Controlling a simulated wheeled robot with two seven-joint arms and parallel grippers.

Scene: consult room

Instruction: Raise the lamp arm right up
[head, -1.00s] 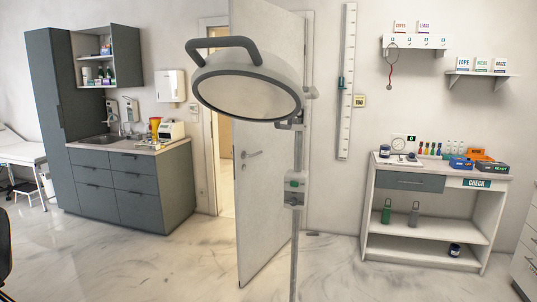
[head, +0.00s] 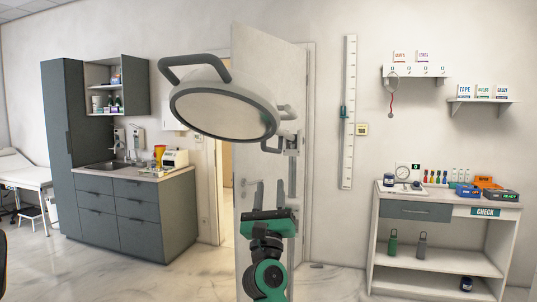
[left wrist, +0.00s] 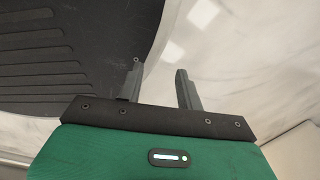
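The lamp has a round white head with a grey rim (head: 222,108) and a grey loop handle (head: 192,62) on its upper left. A short lamp arm (head: 284,114) joins it on the right to the upright post, whose lower part is hidden.
A white door (head: 262,70) stands ajar behind the lamp. A grey sink cabinet (head: 135,212) is at left and a white shelf unit (head: 440,262) with bottles and boxes at right. Pale floor (head: 190,275) lies open between them. A wall ruler (head: 348,110) hangs right of the door.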

